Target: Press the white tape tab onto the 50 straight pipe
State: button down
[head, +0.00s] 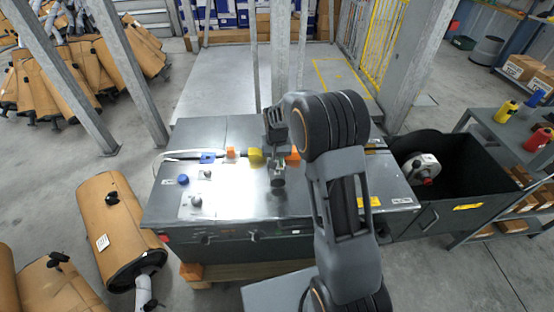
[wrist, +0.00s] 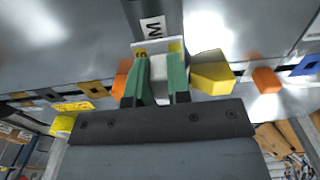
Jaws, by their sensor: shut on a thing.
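In the wrist view my gripper (wrist: 160,68) has two green fingers closed around a small pale piece (wrist: 158,66), likely the white tape tab. A white strip with yellow corners (wrist: 158,43) shows just past the fingertips, below a label marked M. In the head view my gripper (head: 277,178) hangs over the middle of the grey metal bench (head: 235,205), and the held piece is too small to make out. I cannot identify the 50 straight pipe for certain in either view. I cannot tell whether the held piece touches anything.
A row of blue (head: 208,157), orange (head: 231,152) and yellow (head: 255,156) blocks crosses the bench. A blue knob (head: 183,180) sits at its left. A dark bin (head: 455,190) stands right, with a white-and-red object (head: 421,168) inside. A wrapped muffler (head: 118,230) lies left.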

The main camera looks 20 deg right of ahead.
jog(key=shift+r+p, duration=2.3)
jog(key=shift+r, duration=1)
jog(key=shift+f, duration=0.1)
